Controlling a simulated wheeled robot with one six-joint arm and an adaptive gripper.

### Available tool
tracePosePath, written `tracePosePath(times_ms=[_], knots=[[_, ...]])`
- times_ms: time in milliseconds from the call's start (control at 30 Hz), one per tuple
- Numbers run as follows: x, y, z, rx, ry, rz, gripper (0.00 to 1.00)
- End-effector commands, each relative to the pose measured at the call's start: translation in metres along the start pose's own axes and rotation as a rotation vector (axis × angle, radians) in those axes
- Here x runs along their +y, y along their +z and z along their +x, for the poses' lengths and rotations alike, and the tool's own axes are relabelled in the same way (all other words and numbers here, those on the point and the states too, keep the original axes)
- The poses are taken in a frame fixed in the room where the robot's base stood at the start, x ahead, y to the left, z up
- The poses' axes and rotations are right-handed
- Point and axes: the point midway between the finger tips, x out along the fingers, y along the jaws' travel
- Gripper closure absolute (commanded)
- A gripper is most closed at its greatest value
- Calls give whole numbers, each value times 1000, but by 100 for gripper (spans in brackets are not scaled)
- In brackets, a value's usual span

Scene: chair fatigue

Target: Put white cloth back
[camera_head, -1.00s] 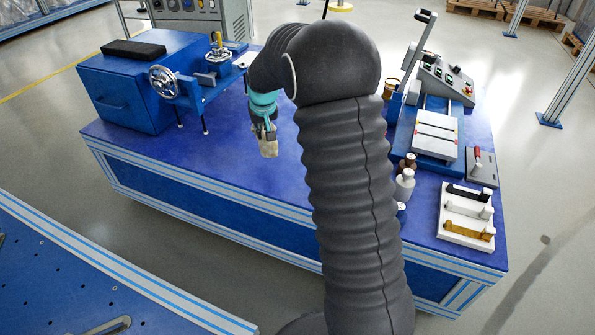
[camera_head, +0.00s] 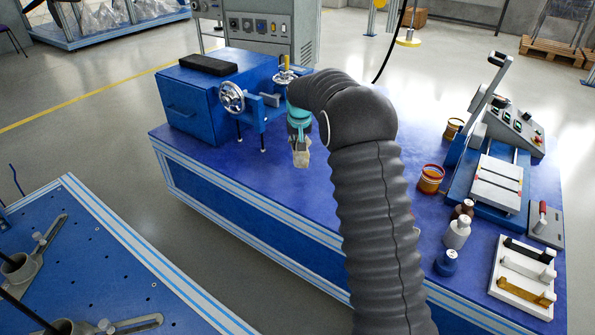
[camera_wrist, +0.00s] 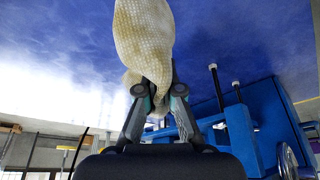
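The white cloth (camera_head: 301,157) is a crumpled, off-white, stained piece of fabric. It hangs below my gripper (camera_head: 300,141) in the head view, over the blue table (camera_head: 352,166) and right of the handwheel machine. In the wrist view my gripper (camera_wrist: 158,84) is shut on the cloth (camera_wrist: 143,38), which bunches between the fingers and extends past them. I cannot tell exactly how far it is above the table. My arm hides part of the table behind it.
A blue machine with a handwheel (camera_head: 231,97) stands beside a blue box (camera_head: 196,100) on the left. Right of my arm are an orange-striped can (camera_head: 430,179), bottles (camera_head: 457,233), a white rack (camera_head: 521,278) and a control panel (camera_head: 517,127). The middle of the table is clear.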

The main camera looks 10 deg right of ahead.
Motion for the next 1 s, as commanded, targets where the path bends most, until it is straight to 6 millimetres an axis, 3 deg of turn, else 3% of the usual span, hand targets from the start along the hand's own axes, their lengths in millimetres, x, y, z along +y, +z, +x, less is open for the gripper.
tracePosePath(times_ms=[533, 1000], knots=[[-4, -2, 2, 0, 7, 21, 100], [-45, -20, 14, 0, 100, 270, 100]])
